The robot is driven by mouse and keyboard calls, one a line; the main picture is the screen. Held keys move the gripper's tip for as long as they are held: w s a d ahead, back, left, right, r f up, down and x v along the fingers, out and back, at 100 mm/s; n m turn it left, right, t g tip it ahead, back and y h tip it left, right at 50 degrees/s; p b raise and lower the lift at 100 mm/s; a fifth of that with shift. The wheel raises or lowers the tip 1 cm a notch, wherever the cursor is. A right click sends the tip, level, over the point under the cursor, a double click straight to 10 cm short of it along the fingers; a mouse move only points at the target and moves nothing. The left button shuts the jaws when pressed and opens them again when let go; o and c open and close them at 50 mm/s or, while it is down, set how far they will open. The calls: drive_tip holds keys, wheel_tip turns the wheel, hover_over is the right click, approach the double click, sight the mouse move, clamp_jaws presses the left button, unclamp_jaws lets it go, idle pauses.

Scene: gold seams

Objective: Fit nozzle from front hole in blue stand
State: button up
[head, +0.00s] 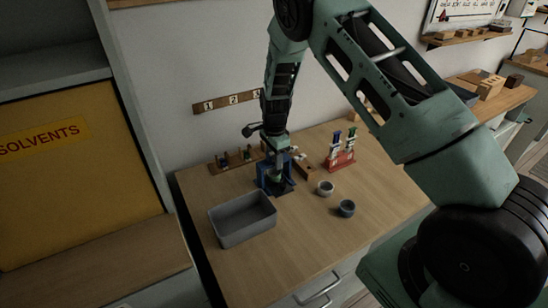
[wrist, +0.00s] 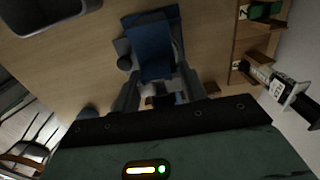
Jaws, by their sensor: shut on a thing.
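The blue stand (head: 290,186) is on the wooden bench. In the wrist view the blue stand (wrist: 151,48) lies just beyond and between the fingers. My gripper (head: 277,176) points down at it, and its fingertips show in the wrist view (wrist: 158,85). My gripper is shut on a small part that the fingers and hand mostly hide. I cannot tell from these views whether that part is the nozzle, nor whether it is seated in the stand. A wooden rack (head: 222,167) with several small upright pieces stands behind, to the left.
A grey open bin (head: 243,232) stands at the front left of the stand. A red rack (head: 340,161) holds syringe-like tools. The bench's front right is clear.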

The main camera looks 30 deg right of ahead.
drive_tip(key=shift+f, duration=0.2)
idle(0.4)
drive_tip(key=o, duration=1)
drive_tip(key=shift+o, duration=0.2)
drive_tip(key=shift+r, duration=0.1)
drive_tip(key=shift+r+p, duration=1.65)
drive_tip(key=shift+r, duration=0.75)
